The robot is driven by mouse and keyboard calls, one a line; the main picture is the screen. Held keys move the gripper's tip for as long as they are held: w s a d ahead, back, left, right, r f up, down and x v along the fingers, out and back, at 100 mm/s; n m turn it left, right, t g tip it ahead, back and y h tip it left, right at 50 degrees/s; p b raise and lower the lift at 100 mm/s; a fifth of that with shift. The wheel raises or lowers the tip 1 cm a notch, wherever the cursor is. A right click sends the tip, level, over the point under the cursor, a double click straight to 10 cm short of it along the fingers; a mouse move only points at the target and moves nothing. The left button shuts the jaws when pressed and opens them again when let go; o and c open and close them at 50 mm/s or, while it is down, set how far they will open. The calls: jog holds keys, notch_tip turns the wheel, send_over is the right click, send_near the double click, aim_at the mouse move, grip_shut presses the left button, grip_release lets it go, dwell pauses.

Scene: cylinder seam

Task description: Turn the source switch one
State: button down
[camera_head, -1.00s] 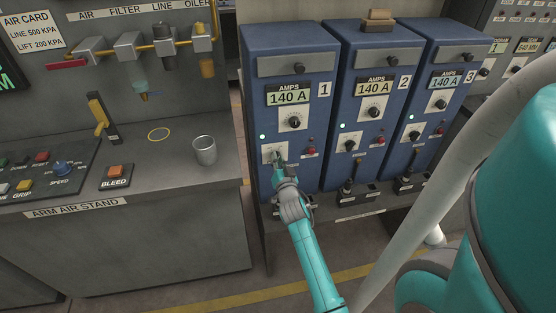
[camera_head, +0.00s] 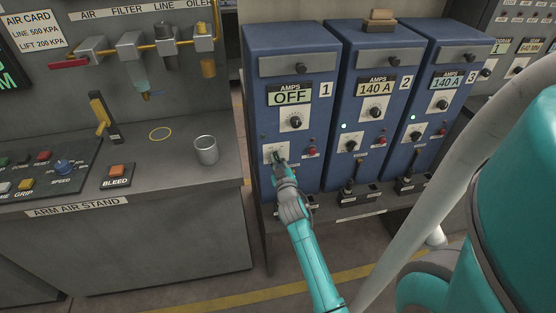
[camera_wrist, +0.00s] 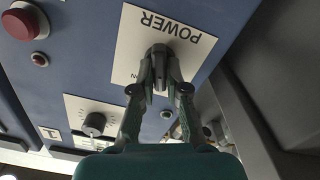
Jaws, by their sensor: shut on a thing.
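The source 1 cabinet (camera_head: 285,90) is the blue unit at the left of three. Its display (camera_head: 290,94) reads OFF, and its green lamp is dark. Its power switch (camera_wrist: 158,62) is a dark knob on a white plate marked POWER (camera_wrist: 190,40), seen upside down in the wrist view. My gripper (camera_wrist: 158,78) is shut on this knob, with one finger on each side. In the head view my gripper (camera_head: 279,162) reaches the lower left of the cabinet front and mostly hides the switch.
Cabinets 2 (camera_head: 375,100) and 3 (camera_head: 440,95) stand to the right, both showing 140 A with green lamps lit. A red button (camera_wrist: 25,22) and another dial (camera_wrist: 95,122) are near my gripper. The air stand bench with a metal cup (camera_head: 206,150) is at left.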

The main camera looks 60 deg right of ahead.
jog(key=shift+n, duration=1)
jog(key=c, duration=1.2)
grip_release()
jog(key=shift+a, duration=0.15)
jog(key=v, duration=1.1)
jog(key=shift+s+a, duration=0.25)
jog(key=shift+a, duration=0.1)
jog(key=shift+f, duration=0.1)
